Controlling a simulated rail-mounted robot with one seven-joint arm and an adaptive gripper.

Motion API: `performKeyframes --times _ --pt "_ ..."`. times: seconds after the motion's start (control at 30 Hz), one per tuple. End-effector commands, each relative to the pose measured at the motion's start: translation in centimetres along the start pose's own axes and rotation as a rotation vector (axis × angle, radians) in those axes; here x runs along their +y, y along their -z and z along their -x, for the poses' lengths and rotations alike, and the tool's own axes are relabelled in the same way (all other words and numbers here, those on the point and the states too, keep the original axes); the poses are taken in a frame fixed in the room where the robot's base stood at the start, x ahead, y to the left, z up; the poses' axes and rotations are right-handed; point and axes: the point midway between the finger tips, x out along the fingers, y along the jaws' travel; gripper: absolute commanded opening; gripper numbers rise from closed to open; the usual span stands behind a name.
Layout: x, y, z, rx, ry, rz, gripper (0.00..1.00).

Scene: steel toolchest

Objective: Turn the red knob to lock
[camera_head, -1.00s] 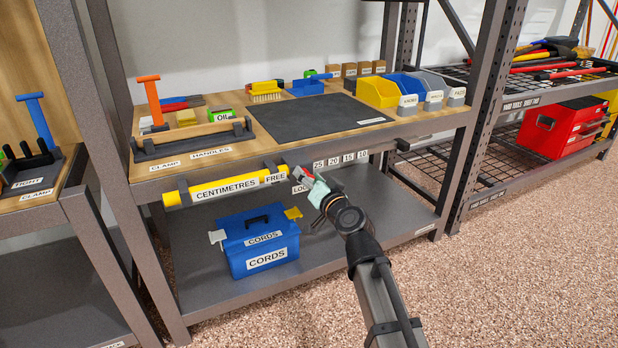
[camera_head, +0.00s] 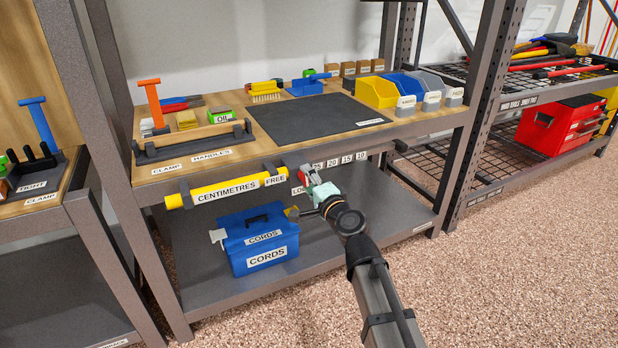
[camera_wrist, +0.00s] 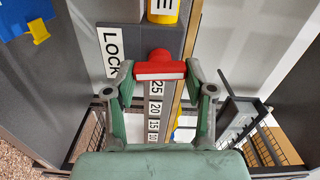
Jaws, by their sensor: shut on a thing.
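The red knob (camera_wrist: 160,68) is in the middle of the wrist view, its bar lying crosswise in the picture. My gripper (camera_wrist: 160,75) is shut on the bar, with one green-grey finger at each end. The LOCK label (camera_wrist: 111,52) is left of the knob. The FREE label (camera_head: 276,179) is on the end of the yellow CENTIMETRES tube (camera_head: 225,189), at the shelf's front edge. In the head view my gripper (camera_head: 308,180) is just right of this tube and hides most of the knob.
A numbered scale (camera_wrist: 154,110) runs down from the knob in the wrist view. The blue CORDS box (camera_head: 258,240) sits on the lower shelf, left of my arm. Yellow, blue and grey bins (camera_head: 376,92) stand on the wooden top. The lower shelf's right side is clear.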

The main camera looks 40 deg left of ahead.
Motion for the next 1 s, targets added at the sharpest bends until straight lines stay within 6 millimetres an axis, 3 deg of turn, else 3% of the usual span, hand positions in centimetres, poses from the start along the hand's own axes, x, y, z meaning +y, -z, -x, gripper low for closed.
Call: performKeyframes --times 0.3,0.8,0.83,0.87,0.9,1.0 --pt "-0.13 0.06 -0.21 0.001 0.002 -0.116 0.19" --pt "-0.11 0.06 -0.23 0.001 0.002 -0.136 0.19" --pt "-0.11 0.06 -0.23 0.001 0.003 -0.136 0.61" --pt "-0.11 0.06 -0.23 0.001 0.003 -0.136 0.72" --pt "-0.10 0.05 -0.21 0.001 0.002 -0.135 0.79" --pt "-0.06 0.04 -0.16 0.001 0.002 -0.134 0.79"
